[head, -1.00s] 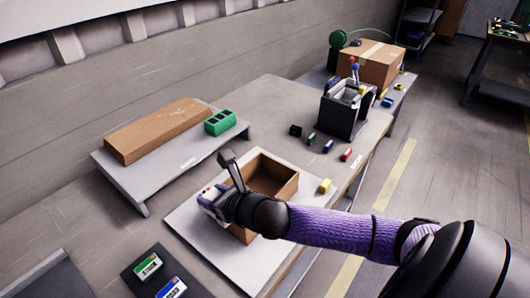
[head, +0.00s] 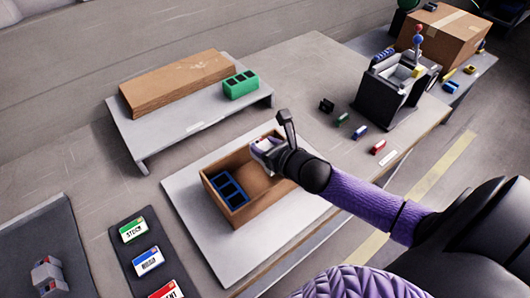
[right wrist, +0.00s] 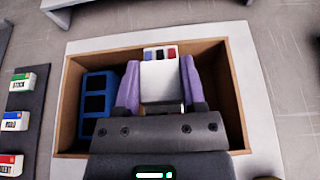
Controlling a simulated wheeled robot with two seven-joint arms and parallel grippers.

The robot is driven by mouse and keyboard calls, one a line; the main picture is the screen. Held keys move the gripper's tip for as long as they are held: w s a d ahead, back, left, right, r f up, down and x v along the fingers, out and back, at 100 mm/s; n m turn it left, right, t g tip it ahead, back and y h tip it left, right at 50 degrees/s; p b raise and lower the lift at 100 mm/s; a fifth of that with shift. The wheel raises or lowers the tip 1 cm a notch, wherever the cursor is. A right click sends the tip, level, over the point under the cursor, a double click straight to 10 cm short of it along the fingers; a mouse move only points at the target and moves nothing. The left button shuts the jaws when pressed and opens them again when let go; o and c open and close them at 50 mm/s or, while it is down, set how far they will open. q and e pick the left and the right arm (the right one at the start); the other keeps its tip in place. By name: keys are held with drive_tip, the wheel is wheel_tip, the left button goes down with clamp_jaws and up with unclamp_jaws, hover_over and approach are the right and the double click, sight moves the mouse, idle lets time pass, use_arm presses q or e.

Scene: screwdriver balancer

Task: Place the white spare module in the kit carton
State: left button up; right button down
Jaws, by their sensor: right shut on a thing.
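The white spare module (right wrist: 162,82), with blue, black and red patches at one end, is between the two purple fingers of my right gripper (right wrist: 160,92). In the head view my right gripper (head: 264,149) is at the far right part of the open kit carton (head: 246,213) and hides most of the module. The right wrist view shows the module over the carton's inside; I cannot tell whether it touches the floor. A blue tray-like part (head: 229,190) lies in the carton's left part and also shows in the wrist view (right wrist: 97,103). My left gripper is out of view.
The carton stands on a pale board (head: 193,206). Left of it is a dark strip with green, blue and red labelled blocks (head: 147,260). A black fixture (head: 392,85) stands right.

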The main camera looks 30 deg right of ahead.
drive_tip(key=shift+f, duration=0.55)
drive_tip(key=shift+r, duration=0.15)
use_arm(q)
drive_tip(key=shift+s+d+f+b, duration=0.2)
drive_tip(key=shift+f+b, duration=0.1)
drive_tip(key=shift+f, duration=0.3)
use_arm(e)
drive_tip(key=shift+f, duration=0.65)
drive_tip(key=shift+c, duration=0.8)
unclamp_jaws()
drive_tip(key=shift+r, duration=0.1)
drive_tip(key=shift+s+r+p, duration=0.35)
drive_tip(key=shift+r+p, duration=0.4)
drive_tip(key=shift+r, duration=0.15)
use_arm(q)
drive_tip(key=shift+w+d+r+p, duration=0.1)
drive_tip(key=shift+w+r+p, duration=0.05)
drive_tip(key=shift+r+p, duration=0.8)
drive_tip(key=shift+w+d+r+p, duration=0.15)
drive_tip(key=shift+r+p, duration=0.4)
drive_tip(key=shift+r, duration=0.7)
use_arm(e)
drive_tip(key=a+v, duration=0.1)
drive_tip(key=v, duration=1)
drive_tip(key=shift+d+f, duration=0.2)
drive_tip(key=shift+d, duration=0.3)
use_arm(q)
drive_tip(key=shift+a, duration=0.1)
use_arm(e)
drive_tip(key=shift+s, duration=0.1)
